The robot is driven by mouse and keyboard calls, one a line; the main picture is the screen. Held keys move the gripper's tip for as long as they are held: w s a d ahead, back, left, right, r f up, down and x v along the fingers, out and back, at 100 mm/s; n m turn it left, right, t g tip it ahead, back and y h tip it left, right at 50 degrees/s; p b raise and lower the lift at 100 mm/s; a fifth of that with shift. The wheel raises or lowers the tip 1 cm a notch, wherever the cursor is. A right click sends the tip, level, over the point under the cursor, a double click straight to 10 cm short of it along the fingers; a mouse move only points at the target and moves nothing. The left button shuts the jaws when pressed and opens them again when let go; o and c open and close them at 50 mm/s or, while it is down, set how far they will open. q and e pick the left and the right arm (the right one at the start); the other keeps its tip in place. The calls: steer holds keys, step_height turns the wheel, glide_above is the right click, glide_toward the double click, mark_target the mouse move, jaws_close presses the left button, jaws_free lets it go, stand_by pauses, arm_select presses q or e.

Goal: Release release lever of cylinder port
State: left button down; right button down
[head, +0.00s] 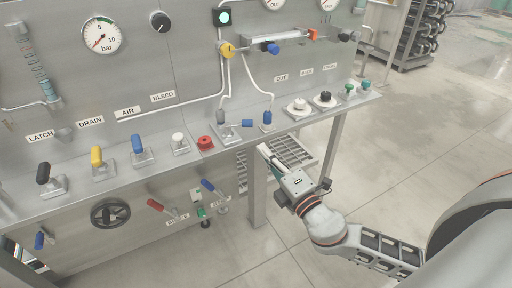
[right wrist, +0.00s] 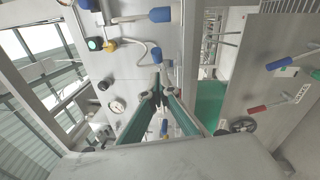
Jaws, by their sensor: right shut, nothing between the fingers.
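My right gripper (head: 266,152) is in front of the panel's shelf edge, below the blue-handled levers, and is shut and empty. In the right wrist view its closed fingertips (right wrist: 158,84) point toward the panel, apart from any handle. A blue-handled lever (head: 245,124) lies sideways on a plate on the shelf, and a blue upright handle (head: 267,118) stands beside it. I cannot tell which part is the cylinder port's release lever. My left gripper is out of view.
Below are a handwheel (head: 110,213) and a red-handled lever (head: 156,205). A support leg (head: 257,195) stands close to my right gripper. The floor at right is open.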

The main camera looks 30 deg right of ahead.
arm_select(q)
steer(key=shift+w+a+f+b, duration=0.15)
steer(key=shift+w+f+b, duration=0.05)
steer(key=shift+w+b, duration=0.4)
arm_select(e)
steer(key=s+d, duration=0.1)
steer(key=s, duration=0.4)
steer(key=shift+s+d+f, duration=0.4)
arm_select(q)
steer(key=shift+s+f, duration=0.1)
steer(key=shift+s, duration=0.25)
arm_select(e)
steer(key=shift+f, duration=0.1)
